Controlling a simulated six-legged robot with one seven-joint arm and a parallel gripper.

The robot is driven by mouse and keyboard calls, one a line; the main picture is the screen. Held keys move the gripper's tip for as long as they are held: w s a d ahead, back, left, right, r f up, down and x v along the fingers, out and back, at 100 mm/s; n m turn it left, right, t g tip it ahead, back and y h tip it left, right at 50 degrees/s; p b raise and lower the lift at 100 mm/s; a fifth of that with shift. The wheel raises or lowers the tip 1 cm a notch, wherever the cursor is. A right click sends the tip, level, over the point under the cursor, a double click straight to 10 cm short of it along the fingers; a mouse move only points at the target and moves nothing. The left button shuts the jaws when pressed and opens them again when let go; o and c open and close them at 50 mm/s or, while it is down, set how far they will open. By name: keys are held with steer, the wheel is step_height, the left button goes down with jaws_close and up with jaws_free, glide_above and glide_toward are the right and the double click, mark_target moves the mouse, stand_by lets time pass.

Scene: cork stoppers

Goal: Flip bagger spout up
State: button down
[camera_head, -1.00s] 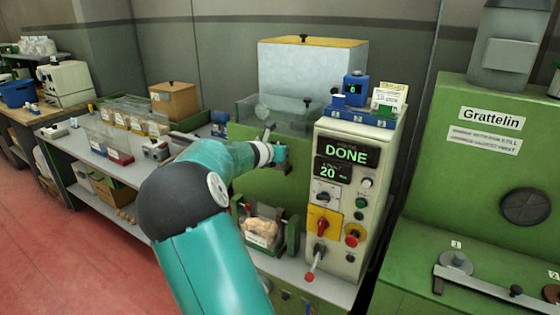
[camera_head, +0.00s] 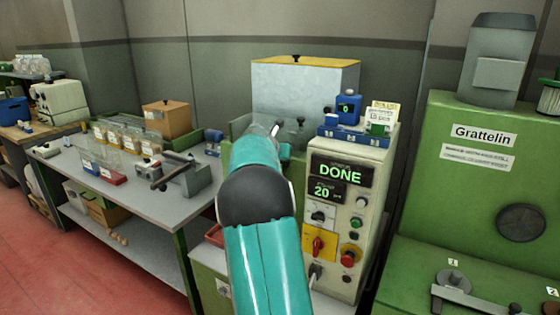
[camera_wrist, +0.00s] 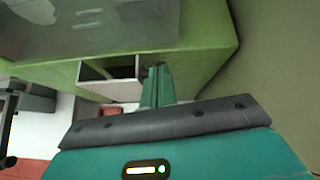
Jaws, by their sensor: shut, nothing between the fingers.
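The bagger's green body (camera_wrist: 205,50) fills the upper part of the wrist view. A grey, box-shaped chute that looks like the spout (camera_wrist: 108,70) sticks out of its near face, left of the fingers. My gripper (camera_wrist: 158,72) is shut and empty, its two green fingers together close beside the spout's right end. I cannot tell whether they touch it. In the head view my arm hides the spout and the gripper. The bagger's control panel (camera_head: 348,150) shows DONE and 20.
A grey hopper with a yellow rim (camera_head: 305,88) stands behind the arm. The bench on the left (camera_head: 150,203) carries jars, a wooden box (camera_head: 170,119) and a small grey device. The green Grattelin machine (camera_head: 430,190) stands at the right.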

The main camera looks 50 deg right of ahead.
steer(key=shift+w+d, duration=0.1)
steer(key=shift+d, duration=0.75)
steer(key=shift+f, duration=0.1)
steer(key=shift+a, duration=0.1)
